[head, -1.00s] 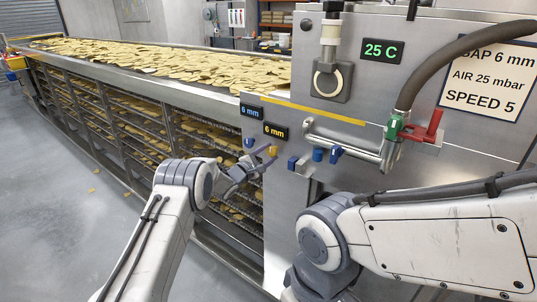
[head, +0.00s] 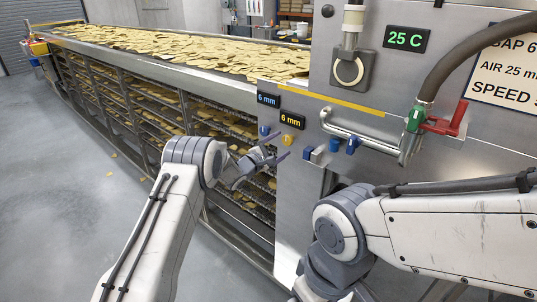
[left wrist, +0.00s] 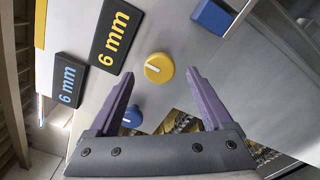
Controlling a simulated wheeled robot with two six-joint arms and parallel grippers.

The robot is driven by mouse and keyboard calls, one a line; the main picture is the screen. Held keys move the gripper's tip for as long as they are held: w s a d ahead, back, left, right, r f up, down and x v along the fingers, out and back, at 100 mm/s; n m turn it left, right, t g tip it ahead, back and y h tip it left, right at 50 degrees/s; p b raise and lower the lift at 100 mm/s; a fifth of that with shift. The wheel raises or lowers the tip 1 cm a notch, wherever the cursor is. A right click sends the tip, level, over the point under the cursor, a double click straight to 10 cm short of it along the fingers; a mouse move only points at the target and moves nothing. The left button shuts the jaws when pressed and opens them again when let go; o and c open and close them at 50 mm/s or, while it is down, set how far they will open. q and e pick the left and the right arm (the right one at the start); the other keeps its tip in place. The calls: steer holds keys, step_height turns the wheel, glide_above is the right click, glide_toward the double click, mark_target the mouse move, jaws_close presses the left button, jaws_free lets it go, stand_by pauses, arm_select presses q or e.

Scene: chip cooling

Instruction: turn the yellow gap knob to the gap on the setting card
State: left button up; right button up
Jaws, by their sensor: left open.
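The yellow gap knob (head: 287,140) is on the grey machine panel, under a display with yellow digits (head: 290,119) reading 6 mm. In the left wrist view the knob (left wrist: 159,67) shows a white pointer line. My left gripper (head: 278,146) is open in front of the panel. In the left wrist view its two purple fingertips (left wrist: 161,75) lie on either side of the knob, apart from it. The setting card (head: 508,68) at upper right is cut off; its top line shows a 6. My right gripper is out of view.
A blue knob (head: 265,130) sits beside the yellow one, with a blue-digit display (head: 267,99) reading 6 mm. The chip conveyor (head: 190,73) runs away at left.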

arm_select(q)
steer(key=b+v, duration=0.1)
steer(key=v, duration=0.6)
steer(key=shift+s+a+b, duration=0.25)
steer(key=shift+a+b, duration=0.05)
steer(key=s+d+r+m+g+y, duration=0.2)
steer(key=s+d+m+g+y, duration=0.1)
steer(key=s+m, duration=0.3)
steer(key=s+d+r+m+g+y, duration=0.25)
steer(key=s+d+m, duration=0.2)
steer(key=s, duration=0.45)
steer(key=s+a+m+g+y, duration=0.1)
steer(key=s+a+m+g, duration=0.1)
steer(key=s, duration=0.9)
steer(key=s+a+f+m+g+y, duration=0.1)
steer(key=s+a+m+g, duration=0.1)
steer(key=s+m+g, duration=0.2)
steer(key=s+a+f+m+g+y, duration=0.1)
steer(key=s+m, duration=0.7)
steer(key=s, duration=1.2)
steer(key=shift+s+a+f+g+y, duration=0.25)
steer(key=shift+a+g+y, duration=0.25)
steer(key=shift+g, duration=0.55)
steer(key=shift+d, duration=0.15)
